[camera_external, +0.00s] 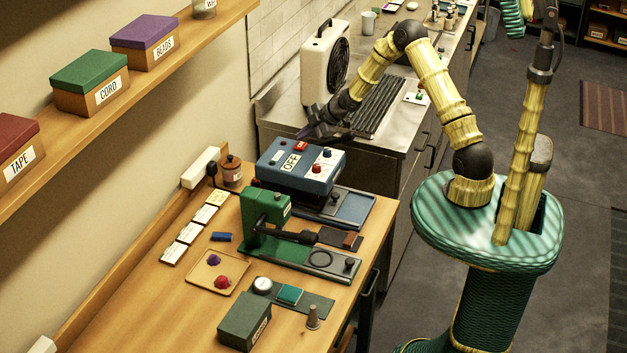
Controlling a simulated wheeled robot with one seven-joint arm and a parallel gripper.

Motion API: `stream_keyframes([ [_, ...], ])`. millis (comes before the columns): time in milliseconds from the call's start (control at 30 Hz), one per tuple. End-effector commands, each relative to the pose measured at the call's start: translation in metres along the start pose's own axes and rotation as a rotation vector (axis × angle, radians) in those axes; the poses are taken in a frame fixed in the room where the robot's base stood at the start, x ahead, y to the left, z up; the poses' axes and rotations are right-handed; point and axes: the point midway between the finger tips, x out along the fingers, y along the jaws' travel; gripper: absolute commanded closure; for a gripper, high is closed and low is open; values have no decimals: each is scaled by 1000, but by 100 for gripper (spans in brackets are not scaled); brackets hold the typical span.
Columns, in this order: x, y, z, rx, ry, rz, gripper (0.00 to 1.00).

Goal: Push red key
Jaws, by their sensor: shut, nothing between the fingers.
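A blue machine (268,158) with an OFF sign stands at the back of the wooden table. A small red key (300,146) sits on its top, near the back edge, beside the sign. A white panel on the machine's right carries a small red knob (326,154) and a dark blue one. My gripper (304,133) is shut and empty. It points down to the left and shows just above and behind the red key in the picture. The gap between fingertips and key is hard to judge from this angle.
A green press (262,222) with a black handle stands in front of the machine. A grey counter behind holds a white fan unit (324,62) and a dark ribbed rack (378,107). A brown jar (232,172) stands left of the machine.

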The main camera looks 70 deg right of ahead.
Motion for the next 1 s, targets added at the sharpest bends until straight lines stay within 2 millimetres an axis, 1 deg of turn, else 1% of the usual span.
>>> stream_keyframes([
  [267, 0, 0, 0, 0, 0, 0, 100],
  [367, -3, 2, -2, 0, 0, 1, 100],
  [1000, -40, 29, -29, 0, 0, 1, 100],
])
